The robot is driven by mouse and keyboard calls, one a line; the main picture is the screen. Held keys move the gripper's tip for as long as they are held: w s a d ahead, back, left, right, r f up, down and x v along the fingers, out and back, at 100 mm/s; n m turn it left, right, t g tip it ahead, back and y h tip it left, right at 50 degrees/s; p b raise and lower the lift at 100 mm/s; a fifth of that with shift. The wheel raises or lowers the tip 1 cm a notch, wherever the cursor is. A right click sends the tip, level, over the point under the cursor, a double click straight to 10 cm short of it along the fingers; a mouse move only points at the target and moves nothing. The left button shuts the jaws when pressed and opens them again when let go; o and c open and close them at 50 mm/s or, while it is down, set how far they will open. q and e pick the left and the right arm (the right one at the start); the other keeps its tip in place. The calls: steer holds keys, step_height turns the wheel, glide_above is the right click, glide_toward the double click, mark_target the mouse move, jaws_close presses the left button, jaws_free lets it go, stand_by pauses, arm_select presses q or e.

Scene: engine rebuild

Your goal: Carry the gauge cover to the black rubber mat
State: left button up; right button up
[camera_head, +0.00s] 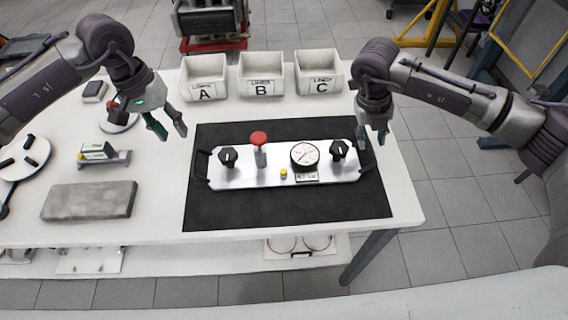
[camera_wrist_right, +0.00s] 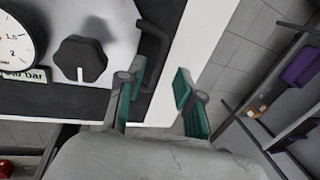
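The gauge cover (camera_head: 231,175) is a silver plate with a dial, two black knobs, a red button and a black handle at each end. It lies on the black rubber mat (camera_head: 290,213). My right gripper (camera_head: 372,137) is open above the cover's right end. In the right wrist view its fingertips (camera_wrist_right: 158,88) are spread near the right handle (camera_wrist_right: 154,52); I cannot tell whether they touch it. My left gripper (camera_head: 167,128) is open and empty, up and left of the cover's left handle (camera_head: 200,164).
Three white bins marked A, B (camera_head: 261,74) and C stand behind the mat. A grey block (camera_head: 89,201), a small device on a stand (camera_head: 103,156) and a round white part (camera_head: 22,158) lie on the left of the white table. The table's right edge is close to the mat.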

steer(key=v, duration=0.7)
steer(key=shift+s, duration=0.1)
